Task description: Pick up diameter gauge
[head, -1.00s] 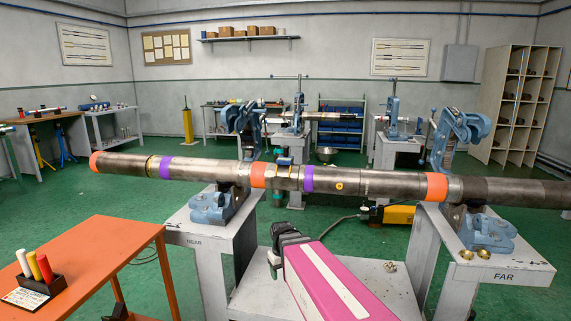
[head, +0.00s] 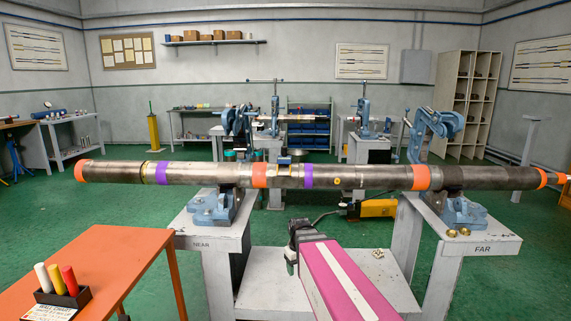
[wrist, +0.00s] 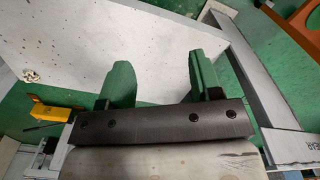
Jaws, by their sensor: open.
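I cannot pick out a diameter gauge for certain in either view. My gripper (wrist: 162,76) is open in the wrist view, with two green fingers apart and nothing between them. Below it is the pale top of the low table between the vise stands. In the head view my gripper (head: 297,240) is at the end of my pink arm, in front of and below the long pipe (head: 375,177). The pipe lies across the near vise (head: 213,207) and the far vise (head: 463,209). It has orange and purple bands.
An orange table (head: 110,262) at left front holds a marker stand (head: 62,297). Brass pieces (head: 458,232) lie on the FAR stand (head: 482,247). A yellow tool (head: 378,208) is behind the low table. A side bench (head: 72,150) holds small items. Green floor is open at left.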

